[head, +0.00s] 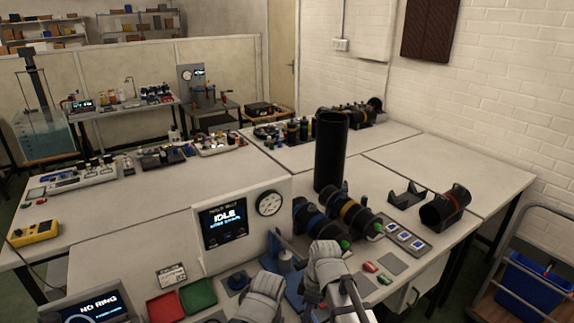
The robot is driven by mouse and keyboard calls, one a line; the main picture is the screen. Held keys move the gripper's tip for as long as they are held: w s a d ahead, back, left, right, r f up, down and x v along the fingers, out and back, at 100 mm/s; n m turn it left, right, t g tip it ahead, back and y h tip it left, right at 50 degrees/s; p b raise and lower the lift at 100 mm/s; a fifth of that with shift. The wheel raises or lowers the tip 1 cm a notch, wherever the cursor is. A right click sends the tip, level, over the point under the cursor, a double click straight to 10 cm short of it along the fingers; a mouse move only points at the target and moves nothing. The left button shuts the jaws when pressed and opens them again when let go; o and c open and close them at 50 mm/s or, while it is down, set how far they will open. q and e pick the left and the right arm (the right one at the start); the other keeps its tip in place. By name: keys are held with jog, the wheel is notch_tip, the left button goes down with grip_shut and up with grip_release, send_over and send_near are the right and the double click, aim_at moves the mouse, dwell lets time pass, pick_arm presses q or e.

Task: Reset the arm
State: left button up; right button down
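My two grey arms reach in at the bottom centre of the head view. The left arm (262,288) is low beside the console, near a small blue stand (286,264). The right arm (325,264) is just to its right, over the front table edge. The fingers of both grippers cannot be made out, so I cannot tell whether they are open or shut or hold anything. A tall black cylinder (330,155) stands upright on the table behind them.
A console (238,225) with a gauge reads IDLE. Red (166,306) and green (198,294) trays lie left of my arms. Dark cylindrical parts (350,214) and a black ring-ended cylinder (445,207) lie at right. The right-hand tabletop (460,160) is largely clear.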

aim_at(315, 320)
jog(key=s+m+h, duration=0.3)
jog(key=s+m, duration=0.5)
jog(key=m, duration=0.2)
jog(key=shift+s+d+t, duration=0.2)
jog(key=shift+d+t, duration=0.05)
jog(key=shift+t, duration=0.05)
jog(key=c, duration=0.9)
grip_release()
jog(key=shift+y, duration=0.6)
jog(key=w+d, duration=0.1)
jog(key=w, duration=0.8)
jog(key=w+d, duration=0.1)
jog(key=w, duration=0.3)
jog(key=shift+w+d+f, duration=0.2)
jog(key=shift+d+f, duration=0.05)
jog(key=shift+d, duration=0.05)
jog(key=shift+o, duration=0.4)
jog(key=shift+w+d, duration=0.15)
jog(key=shift+s, duration=0.2)
notch_tip(315, 320, down, 8)
jog(key=b, duration=0.8)
jog(key=shift+r, duration=0.1)
grip_shut()
